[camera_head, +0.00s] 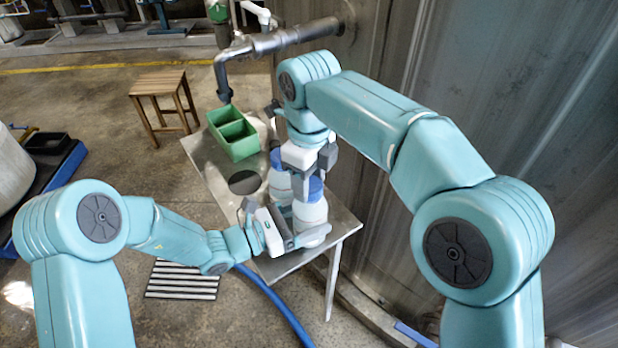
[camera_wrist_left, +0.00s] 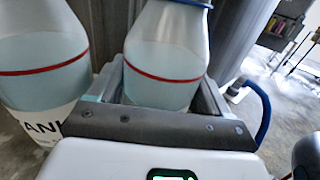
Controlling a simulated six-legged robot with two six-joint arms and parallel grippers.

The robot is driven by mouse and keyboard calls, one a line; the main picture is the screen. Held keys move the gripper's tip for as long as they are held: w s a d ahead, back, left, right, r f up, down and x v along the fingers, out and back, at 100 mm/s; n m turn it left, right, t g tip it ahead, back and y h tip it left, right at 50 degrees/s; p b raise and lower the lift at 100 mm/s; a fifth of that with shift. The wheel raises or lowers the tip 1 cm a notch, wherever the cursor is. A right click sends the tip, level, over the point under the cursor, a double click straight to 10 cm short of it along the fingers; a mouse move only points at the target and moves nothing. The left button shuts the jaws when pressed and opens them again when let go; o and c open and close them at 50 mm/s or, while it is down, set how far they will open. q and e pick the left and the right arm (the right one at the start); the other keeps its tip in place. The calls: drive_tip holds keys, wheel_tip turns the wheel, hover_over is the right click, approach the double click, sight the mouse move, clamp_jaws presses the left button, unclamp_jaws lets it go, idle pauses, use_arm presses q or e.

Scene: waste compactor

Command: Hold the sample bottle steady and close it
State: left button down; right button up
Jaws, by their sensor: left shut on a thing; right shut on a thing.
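The sample bottle (camera_head: 311,214) is white and translucent and stands upright near the front corner of the metal table. My left gripper (camera_head: 304,234) is shut around its lower body from the left. In the left wrist view the bottle (camera_wrist_left: 168,55) sits between the jaws, with pale liquid and a red line; a blue edge shows at its top. The blue cap (camera_head: 311,190) is at the bottle's mouth. My right gripper (camera_head: 311,174) points down from above, shut on the cap. Whether the cap is fully seated cannot be told.
A second bottle (camera_head: 280,185) with a blue top stands close behind; it also shows in the left wrist view (camera_wrist_left: 42,55). A green divided bin (camera_head: 236,139) and a dark round patch (camera_head: 244,182) are on the table (camera_head: 217,171). A metal wall (camera_head: 440,75) bounds the right side.

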drive_tip(key=o, duration=1)
drive_tip(key=shift+r, duration=2.25)
drive_tip(key=shift+c, duration=0.4)
